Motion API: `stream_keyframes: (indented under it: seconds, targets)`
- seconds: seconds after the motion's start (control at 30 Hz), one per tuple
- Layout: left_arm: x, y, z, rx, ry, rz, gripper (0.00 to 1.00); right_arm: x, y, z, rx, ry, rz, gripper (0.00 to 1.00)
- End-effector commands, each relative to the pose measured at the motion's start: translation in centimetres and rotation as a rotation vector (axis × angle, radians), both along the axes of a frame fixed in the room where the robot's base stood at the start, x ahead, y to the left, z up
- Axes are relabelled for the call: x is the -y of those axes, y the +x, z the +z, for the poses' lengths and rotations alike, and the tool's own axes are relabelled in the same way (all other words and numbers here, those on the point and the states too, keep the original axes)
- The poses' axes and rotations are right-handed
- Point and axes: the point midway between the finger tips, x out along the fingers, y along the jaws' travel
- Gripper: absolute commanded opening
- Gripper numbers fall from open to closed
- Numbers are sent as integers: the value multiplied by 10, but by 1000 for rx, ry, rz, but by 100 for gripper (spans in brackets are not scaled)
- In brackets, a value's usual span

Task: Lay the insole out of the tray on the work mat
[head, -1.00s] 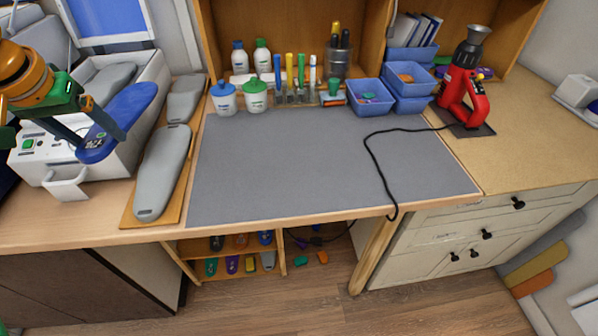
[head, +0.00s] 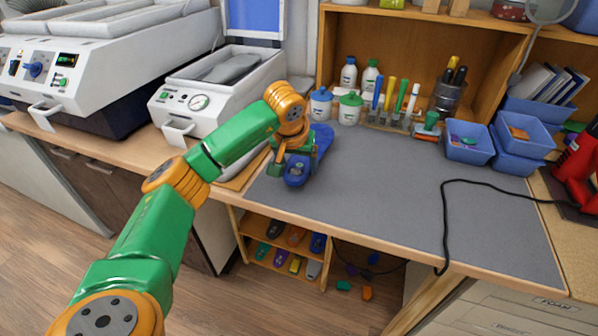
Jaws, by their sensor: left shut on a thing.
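A blue insole (head: 322,143) is at the left end of the grey work mat (head: 400,182), over or on its surface; I cannot tell whether it touches. My left gripper (head: 287,165) is shut on the insole near its close end, and the gripper and arm hide part of it. The insole's far end points toward the white bottles at the back. The tray the task names cannot be made out clearly. My right gripper is not in view.
A white machine with a gauge (head: 205,100) stands left of the mat. Bottles (head: 349,107), markers and blue bins (head: 468,142) line the back. A black cable (head: 447,215) crosses the right side. The mat's middle is clear.

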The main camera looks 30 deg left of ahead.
Motion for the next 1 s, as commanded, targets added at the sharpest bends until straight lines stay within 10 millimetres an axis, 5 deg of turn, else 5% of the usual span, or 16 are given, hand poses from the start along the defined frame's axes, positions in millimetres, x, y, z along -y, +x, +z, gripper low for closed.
stream_keyframes:
  seconds: [0.2,0.5,0.53,0.6,0.83,1.0]
  targets:
    - [1,0,-31,-2,0,-1,26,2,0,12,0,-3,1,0]
    - [1,0,-35,0,0,-1,26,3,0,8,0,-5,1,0]
    - [1,0,-35,0,0,-1,84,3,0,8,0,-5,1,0]
    - [1,0,-34,0,0,-1,100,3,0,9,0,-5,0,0]
    - [1,0,-33,0,0,-1,100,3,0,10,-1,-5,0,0]
    - [3,-5,-13,4,1,-1,100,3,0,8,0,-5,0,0]
